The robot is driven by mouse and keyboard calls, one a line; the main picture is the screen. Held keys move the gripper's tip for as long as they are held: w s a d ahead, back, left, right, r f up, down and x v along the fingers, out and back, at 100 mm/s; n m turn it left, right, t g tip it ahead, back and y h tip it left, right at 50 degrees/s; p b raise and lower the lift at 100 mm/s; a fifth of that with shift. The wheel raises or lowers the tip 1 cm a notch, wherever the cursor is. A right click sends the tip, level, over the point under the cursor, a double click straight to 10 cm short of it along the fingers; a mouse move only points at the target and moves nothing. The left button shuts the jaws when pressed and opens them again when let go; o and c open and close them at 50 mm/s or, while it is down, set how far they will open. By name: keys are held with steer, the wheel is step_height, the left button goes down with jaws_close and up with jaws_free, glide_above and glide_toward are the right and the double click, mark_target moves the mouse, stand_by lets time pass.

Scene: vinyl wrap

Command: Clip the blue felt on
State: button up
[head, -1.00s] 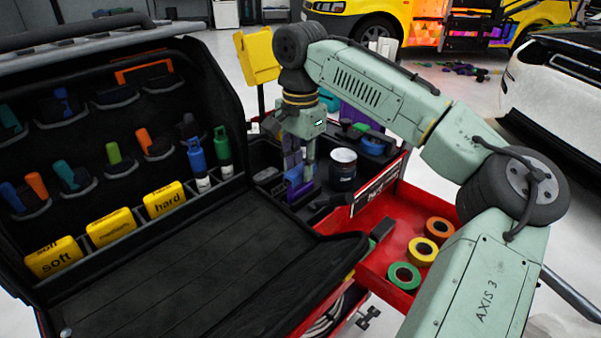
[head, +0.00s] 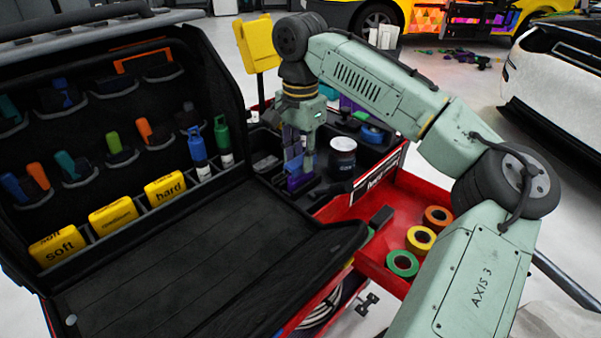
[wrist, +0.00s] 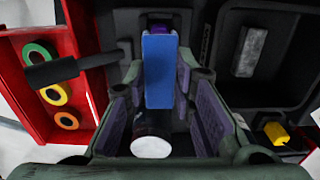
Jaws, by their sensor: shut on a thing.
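My gripper (head: 303,152) points down over the black tray at the top of the red cart. In the wrist view its purple-padded fingers (wrist: 172,112) stand on both sides of a flat blue piece (wrist: 159,72), which looks like the blue felt. A small blue and purple patch of it (head: 293,165) shows beside the fingers in the head view. The fingers are shut on this piece.
A dark can (head: 342,158) stands close right of my gripper. The red drawer (head: 408,206) holds green, yellow and orange tape rolls.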

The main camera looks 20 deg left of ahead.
steer(key=shift+f, duration=0.8)
stand_by(1.2)
steer(key=o, duration=0.8)
steer(key=shift+o, duration=0.2)
step_height(320, 180, up, 12)
stand_by(0.4)
